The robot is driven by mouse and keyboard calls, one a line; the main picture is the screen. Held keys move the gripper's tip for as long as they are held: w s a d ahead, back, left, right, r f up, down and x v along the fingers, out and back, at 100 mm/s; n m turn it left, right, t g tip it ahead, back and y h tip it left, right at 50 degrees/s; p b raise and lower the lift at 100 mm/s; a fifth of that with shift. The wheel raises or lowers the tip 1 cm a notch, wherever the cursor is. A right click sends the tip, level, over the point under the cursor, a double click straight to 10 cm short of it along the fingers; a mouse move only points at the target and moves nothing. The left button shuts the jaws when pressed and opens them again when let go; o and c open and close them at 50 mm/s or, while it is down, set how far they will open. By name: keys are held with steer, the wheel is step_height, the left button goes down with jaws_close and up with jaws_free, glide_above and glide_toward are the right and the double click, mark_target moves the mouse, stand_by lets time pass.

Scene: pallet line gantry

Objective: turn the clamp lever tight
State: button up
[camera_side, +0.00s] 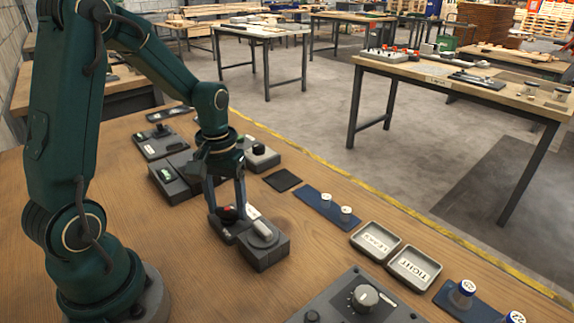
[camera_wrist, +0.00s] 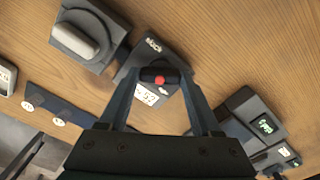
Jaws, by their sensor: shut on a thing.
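My gripper (camera_side: 228,205) points down over a dark unit (camera_side: 222,228), its two fingers on either side of a short black bar with a red dot. In the wrist view the fingers (camera_wrist: 160,80) close on the ends of this black bar (camera_wrist: 146,76). The dark unit also carries a white label (camera_wrist: 150,96). Beside it stands a grey block (camera_side: 264,250) with a pale oblong handle on a round base; the handle also shows in the wrist view (camera_wrist: 75,41), apart from the fingers. No marking shows which of the two is the clamp lever.
Two labelled trays, one reading TIGHT (camera_side: 413,269), lie to the right. A blue strip with white-topped pieces (camera_side: 325,208), a dark flat pad (camera_side: 282,180) and a knob panel (camera_side: 352,300) are nearby. Other dark units (camera_side: 172,180) stand behind to the left. Bare wood lies in front.

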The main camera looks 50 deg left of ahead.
mark_target(227, 210)
steer(key=m, duration=0.7)
stand_by(0.7)
steer(key=o, duration=1.4)
steer(key=shift+r, duration=0.1)
steer(key=shift+r, duration=2.5)
